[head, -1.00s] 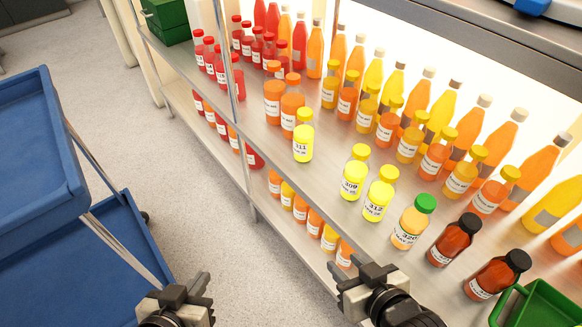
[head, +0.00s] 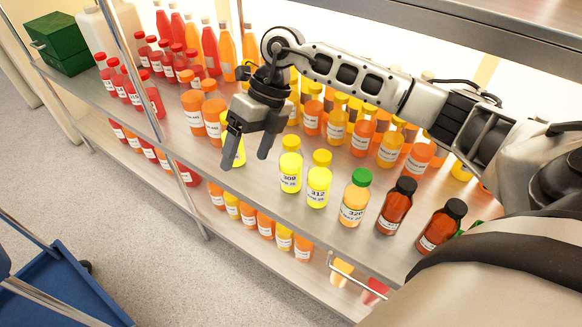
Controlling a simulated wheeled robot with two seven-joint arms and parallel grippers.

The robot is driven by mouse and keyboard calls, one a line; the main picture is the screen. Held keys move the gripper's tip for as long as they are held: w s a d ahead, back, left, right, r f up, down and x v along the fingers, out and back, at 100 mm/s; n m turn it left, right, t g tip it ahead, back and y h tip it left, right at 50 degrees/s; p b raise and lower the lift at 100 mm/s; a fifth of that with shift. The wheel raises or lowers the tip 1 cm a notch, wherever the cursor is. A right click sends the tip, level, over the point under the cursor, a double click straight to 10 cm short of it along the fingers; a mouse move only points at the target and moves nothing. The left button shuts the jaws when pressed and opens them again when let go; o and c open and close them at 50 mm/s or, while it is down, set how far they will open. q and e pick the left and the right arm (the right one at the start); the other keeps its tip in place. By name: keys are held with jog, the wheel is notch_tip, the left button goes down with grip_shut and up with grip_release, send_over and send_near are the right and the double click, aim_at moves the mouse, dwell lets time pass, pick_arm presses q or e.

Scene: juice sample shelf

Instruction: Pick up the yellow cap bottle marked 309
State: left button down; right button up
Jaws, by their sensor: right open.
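The yellow cap bottle marked 309 (head: 290,168) stands upright near the shelf's front edge, left of the bottle marked 312 (head: 319,181). My right gripper (head: 246,160) is open, with its fingers pointing down, to the left of bottle 309 and apart from it. The gripper partly covers another yellow bottle (head: 239,154) behind its fingers; its label is hidden. My right arm reaches across the rear rows from the right. My left gripper is out of the picture.
A green-capped bottle marked 320 (head: 355,200) and dark-capped bottles (head: 397,207) stand to the right on the metal shelf (head: 262,191). Orange bottles (head: 213,117) stand to the left. A shelf post (head: 160,110) rises at the left. A blue cart (head: 60,300) is at lower left.

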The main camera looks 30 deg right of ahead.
aim_at(296, 142)
jog(key=d+r+h, duration=0.1)
jog(key=d+h, duration=0.1)
jog(key=d, duration=0.2)
jog(key=w+d+r+m+h, duration=0.1)
jog(key=d, duration=0.3)
jog(key=w+d+r+h, duration=0.1)
jog(key=d+h, duration=0.1)
jog(key=d, duration=0.2)
jog(key=shift+w+d+r+m+t+h, duration=0.15)
jog(key=shift+w+d+m+t+h, duration=0.15)
jog(key=shift+m, duration=0.1)
notch_tip(296, 142, down, 10)
jog(key=shift+a+r, duration=0.15)
jog(key=shift+w+a+f, duration=0.1)
jog(key=shift+a+f, duration=0.05)
jog(key=shift+f, duration=1.2)
jog(key=shift+a+f, duration=0.15)
jog(key=shift+f, duration=1.2)
jog(key=shift+r, duration=0.1)
jog(key=c, duration=1.2)
